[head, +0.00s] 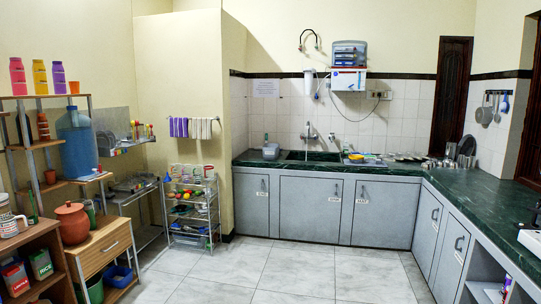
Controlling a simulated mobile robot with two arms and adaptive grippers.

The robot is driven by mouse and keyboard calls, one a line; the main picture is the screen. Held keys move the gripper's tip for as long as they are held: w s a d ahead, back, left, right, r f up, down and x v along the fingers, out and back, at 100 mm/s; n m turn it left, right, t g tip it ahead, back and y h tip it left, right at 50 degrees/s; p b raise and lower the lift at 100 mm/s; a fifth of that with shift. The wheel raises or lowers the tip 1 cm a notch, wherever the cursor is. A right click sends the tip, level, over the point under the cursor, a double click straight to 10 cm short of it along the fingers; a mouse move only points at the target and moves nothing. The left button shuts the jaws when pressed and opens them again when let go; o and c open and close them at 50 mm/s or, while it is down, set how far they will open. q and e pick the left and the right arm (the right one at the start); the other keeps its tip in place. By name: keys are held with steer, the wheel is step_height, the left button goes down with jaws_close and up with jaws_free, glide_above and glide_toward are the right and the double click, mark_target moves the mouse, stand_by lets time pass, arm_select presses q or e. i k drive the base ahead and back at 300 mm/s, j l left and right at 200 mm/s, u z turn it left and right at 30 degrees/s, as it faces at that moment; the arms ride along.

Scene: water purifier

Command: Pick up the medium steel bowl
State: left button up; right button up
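Several small steel dishes (405,157) lie on the dark green counter (335,167) at the back, right of the sink (312,156). More steel vessels (466,147) stand in the counter's back right corner. They are too small and far off for me to tell which one is the medium steel bowl. Neither of my grippers is in view.
Grey cabinets (311,208) run below the counter along the back and right. The tiled floor (285,268) in the middle is clear. A wire rack (192,205) stands at the back left. A wooden drawer unit (105,252) and clay pot (72,223) are at left.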

mark_target(355, 159)
steer(key=i+l+z, duration=0.1)
steer(key=i+z, duration=0.35)
steer(key=i, duration=5.25)
